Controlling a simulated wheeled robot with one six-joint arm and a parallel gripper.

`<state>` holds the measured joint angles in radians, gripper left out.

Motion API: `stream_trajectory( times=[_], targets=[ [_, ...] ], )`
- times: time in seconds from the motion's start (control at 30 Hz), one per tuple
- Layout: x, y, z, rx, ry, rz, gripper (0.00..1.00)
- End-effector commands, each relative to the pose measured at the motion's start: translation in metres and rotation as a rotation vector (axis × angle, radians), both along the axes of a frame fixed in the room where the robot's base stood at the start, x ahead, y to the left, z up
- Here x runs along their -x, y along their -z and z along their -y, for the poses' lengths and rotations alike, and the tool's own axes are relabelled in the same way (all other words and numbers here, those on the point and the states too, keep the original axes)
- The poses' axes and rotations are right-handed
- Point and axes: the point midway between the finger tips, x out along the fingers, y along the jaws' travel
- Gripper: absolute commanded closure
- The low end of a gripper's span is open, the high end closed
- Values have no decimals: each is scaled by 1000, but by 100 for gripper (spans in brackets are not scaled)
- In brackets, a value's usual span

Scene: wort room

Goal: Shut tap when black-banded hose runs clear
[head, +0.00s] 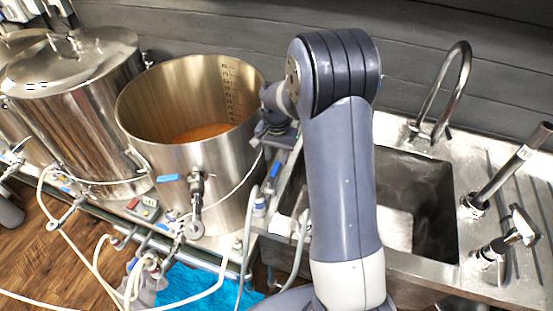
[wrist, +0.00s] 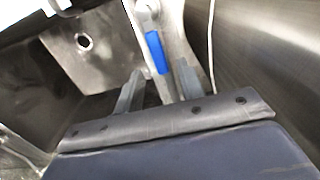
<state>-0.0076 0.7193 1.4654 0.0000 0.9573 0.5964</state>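My gripper (head: 272,138) is beside the right wall of the open pot, partly hidden behind my arm in the head view. In the wrist view its two fingers (wrist: 160,88) stand apart with nothing seen gripped. A tap with a blue handle (wrist: 157,53) lies just ahead of the fingertips, on a pale metal rail. A blue tap handle (head: 275,169) also shows below the gripper in the head view. Pale hoses (head: 246,225) hang near it; I cannot make out a black band on any. No running liquid is visible from a hose end.
The open steel pot (head: 185,160) holds amber liquid (head: 203,132). A lidded pot (head: 75,110) stands left. The sink (head: 432,200) with its faucet (head: 447,85) is right; its drain (wrist: 82,41) shows in the wrist view. Hoses and fittings crowd the front rail.

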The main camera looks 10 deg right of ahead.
Motion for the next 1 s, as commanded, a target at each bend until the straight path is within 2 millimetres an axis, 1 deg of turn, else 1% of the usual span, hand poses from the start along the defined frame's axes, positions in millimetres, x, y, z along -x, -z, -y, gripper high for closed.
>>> stream_trajectory(
  times=[0.03,0.1,0.2,0.33,0.57,1.0],
  targets=[
    [1,8,0,-1,0,-4,63],
    [1,16,0,0,0,-4,63],
    [0,24,0,0,0,-1,63],
    [0,30,0,0,0,0,63],
    [0,30,0,1,0,1,63],
    [0,30,0,1,0,1,98]
  ],
)
